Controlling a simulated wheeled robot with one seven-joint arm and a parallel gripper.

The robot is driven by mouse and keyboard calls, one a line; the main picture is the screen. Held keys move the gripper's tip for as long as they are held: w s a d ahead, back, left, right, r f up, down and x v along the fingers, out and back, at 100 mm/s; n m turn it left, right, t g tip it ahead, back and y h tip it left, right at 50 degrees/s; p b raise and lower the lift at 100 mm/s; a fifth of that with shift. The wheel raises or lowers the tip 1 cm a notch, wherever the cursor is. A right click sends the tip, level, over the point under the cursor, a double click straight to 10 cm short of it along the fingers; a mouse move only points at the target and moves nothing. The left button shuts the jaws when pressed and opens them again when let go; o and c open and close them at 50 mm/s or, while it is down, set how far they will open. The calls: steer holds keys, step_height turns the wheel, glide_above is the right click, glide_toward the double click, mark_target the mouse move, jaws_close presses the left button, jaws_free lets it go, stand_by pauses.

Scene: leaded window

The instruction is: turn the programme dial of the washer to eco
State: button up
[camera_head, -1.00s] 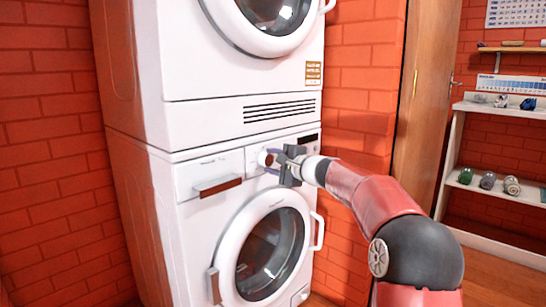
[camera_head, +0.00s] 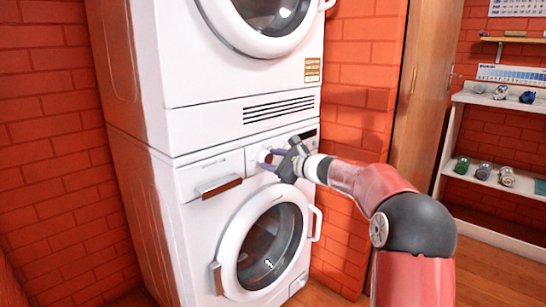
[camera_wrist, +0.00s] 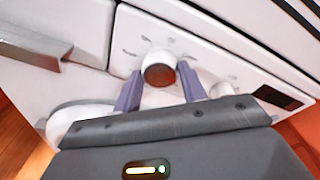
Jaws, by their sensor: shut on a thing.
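The washer (camera_head: 190,235) is the lower of two stacked white machines. Its programme dial (camera_head: 263,156) is a round knob on the front panel, right of the drawer; it also shows in the wrist view (camera_wrist: 159,70), white with a dark brownish face. My gripper (camera_head: 271,158) is at the panel, its purple fingers on either side of the dial, shut on it. In the wrist view my gripper (camera_wrist: 160,92) appears tilted relative to the panel. Small marks surround the dial, but they are too blurred to read, so I cannot tell which programme it points to.
The detergent drawer (camera_head: 217,187) with a brown-edged handle is left of the dial. The round washer door (camera_head: 268,245) is below. A white round part (camera_wrist: 221,90) lies right of the dial. Shelves (camera_head: 500,180) stand at the far right.

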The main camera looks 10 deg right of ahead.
steer(key=shift+f, duration=0.15)
stand_by(0.3)
steer(key=o, duration=1)
steer(key=b+v, duration=0.1)
steer(key=v, duration=0.7)
